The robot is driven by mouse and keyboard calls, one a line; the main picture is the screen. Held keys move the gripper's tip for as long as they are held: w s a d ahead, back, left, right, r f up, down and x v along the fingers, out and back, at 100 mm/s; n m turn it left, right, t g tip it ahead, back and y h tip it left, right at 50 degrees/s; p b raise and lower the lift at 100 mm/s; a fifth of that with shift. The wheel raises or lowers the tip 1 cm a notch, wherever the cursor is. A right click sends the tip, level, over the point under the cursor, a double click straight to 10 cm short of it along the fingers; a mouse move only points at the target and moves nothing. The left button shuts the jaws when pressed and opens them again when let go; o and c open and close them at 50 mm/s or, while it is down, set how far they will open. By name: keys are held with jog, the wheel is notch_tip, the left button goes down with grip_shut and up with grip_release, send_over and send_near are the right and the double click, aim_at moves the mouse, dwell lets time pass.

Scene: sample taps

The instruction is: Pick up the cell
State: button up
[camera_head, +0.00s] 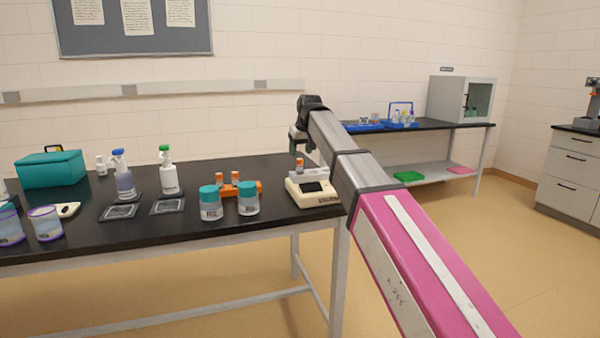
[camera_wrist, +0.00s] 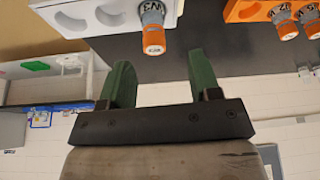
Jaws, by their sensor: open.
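My gripper (camera_wrist: 160,68) has two green fingers, spread apart and empty. The capped end points toward the gap between them, apart from both fingers. In the head view my gripper (camera_head: 298,144) hangs just above the cell, partly hidden by my arm.
An orange rack (camera_head: 256,184) with two more orange-capped vials stands left of the meter; it also shows in the wrist view (camera_wrist: 243,12). Two teal-lidded jars (camera_head: 211,208) stand in front of it. Spray bottles (camera_head: 169,178) and a teal box (camera_head: 50,170) are further left.

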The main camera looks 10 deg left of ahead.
aim_at(300, 159)
jog(key=shift+w+d+x, duration=0.1)
jog(key=shift+d+x, duration=0.05)
jog(key=shift+x, duration=1.55)
jog(key=shift+w+d+x, duration=0.1)
jog(key=shift+d+x, duration=0.05)
jog(key=shift+x, duration=1.55)
jog(key=c, duration=0.9)
jog(key=shift+o, duration=0.2)
jog(key=shift+r, duration=0.15)
